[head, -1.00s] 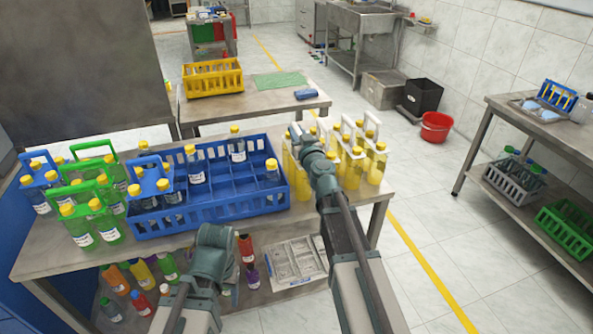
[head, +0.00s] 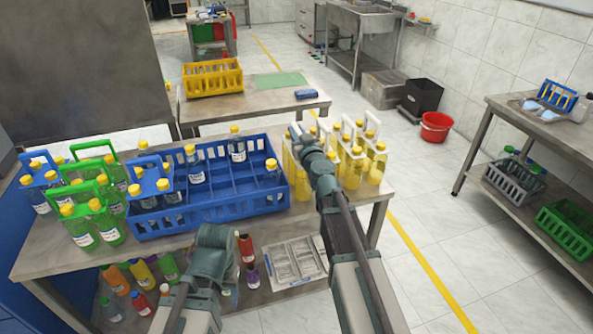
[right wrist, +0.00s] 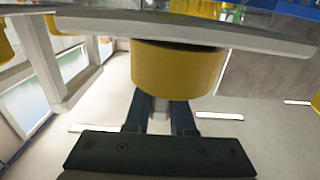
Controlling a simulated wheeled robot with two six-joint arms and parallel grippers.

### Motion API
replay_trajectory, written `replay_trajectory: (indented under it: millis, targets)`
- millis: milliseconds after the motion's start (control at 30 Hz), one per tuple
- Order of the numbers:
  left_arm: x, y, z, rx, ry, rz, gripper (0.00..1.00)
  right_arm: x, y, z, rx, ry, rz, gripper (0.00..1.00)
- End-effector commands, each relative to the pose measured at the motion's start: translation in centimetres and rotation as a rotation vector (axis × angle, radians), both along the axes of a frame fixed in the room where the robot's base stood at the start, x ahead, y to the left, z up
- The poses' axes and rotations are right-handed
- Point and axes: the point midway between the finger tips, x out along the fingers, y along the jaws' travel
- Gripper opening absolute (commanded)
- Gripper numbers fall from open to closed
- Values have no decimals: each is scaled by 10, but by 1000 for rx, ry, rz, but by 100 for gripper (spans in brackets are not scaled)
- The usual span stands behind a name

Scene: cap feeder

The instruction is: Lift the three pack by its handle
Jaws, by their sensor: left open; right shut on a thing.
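White-handled three packs of yellow bottles stand at the right end of the table. The nearest pack (head: 303,187) is partly hidden behind my right arm. My right gripper (head: 296,132) is at the top of this group, with its fingertips hard to make out. In the right wrist view its fingers (right wrist: 160,108) are shut on a pale part, which I take as the white handle; a yellow cap (right wrist: 178,68) hides the contact. A white carrier plate (right wrist: 230,37) crosses above the cap. My left arm is in front of the table, its fingers not visible.
A blue divided crate (head: 215,208) with several bottles stands left of the white packs. Green (head: 92,190) and blue (head: 150,187) three packs stand at the left. A lower shelf holds bottles and a grey tray (head: 293,262).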

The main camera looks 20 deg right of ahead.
Motion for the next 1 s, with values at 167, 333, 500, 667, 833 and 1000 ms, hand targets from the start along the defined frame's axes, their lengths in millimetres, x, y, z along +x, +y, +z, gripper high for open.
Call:
replay_trajectory:
  millis: [167,333,500,667,833,1000]
  targets:
    - [0,0,0,0,0,0,57,0,0,0,0,0,0,0]
    - [0,0,0,0,0,0,57,0,0,0,0,0,0,0]
    - [0,0,4,0,0,0,57,0,0,4,0,0,0,0]
    - [0,0,15,0,0,0,57,0,0,15,0,0,0,0]
    - [0,0,34,0,0,0,57,0,0,34,1,0,0,0]
    - [0,0,58,0,0,1,57,0,0,58,1,0,0,0]
